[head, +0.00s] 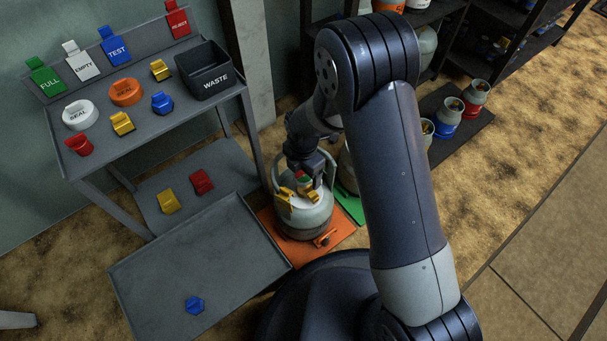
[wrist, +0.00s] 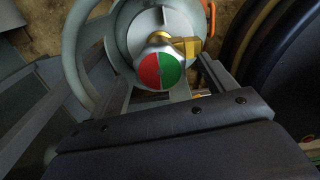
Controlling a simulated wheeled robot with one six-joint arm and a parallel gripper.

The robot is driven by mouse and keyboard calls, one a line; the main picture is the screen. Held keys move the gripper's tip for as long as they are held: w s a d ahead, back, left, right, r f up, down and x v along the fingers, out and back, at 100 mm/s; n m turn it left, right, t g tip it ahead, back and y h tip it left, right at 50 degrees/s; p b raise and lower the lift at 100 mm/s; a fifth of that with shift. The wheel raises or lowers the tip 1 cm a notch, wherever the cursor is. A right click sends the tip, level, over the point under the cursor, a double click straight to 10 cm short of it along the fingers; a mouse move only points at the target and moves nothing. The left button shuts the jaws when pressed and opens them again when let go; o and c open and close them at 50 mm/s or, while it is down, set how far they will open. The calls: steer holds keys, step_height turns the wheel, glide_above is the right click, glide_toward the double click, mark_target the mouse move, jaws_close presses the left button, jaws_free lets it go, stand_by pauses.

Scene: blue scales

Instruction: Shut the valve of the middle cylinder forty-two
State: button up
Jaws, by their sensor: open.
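A grey gas cylinder (head: 305,219) stands upright on an orange mat (head: 340,236). Its top also shows in the wrist view (wrist: 124,30); no number is readable. Its round valve knob (wrist: 158,70), half red and half green, sits beside a brass fitting (wrist: 189,46). In the head view the red and green knob (head: 303,177) is small and partly covered by my gripper (head: 304,182), which is right over it. In the wrist view my gripper (wrist: 165,88) is open, its fingers apart on either side near the knob; I cannot tell whether they touch it.
Another cylinder (head: 347,172) on a green mat (head: 349,206) is mostly hidden behind my arm. A grey table (head: 105,178) with tags, caps and a black waste bin (head: 206,72) stands left. A low tray (head: 245,268) lies close left of the orange mat. Small cylinders stand right.

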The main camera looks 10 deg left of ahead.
steer(key=shift+f, duration=0.35)
steer(key=shift+c, duration=0.5)
steer(key=c, duration=0.9)
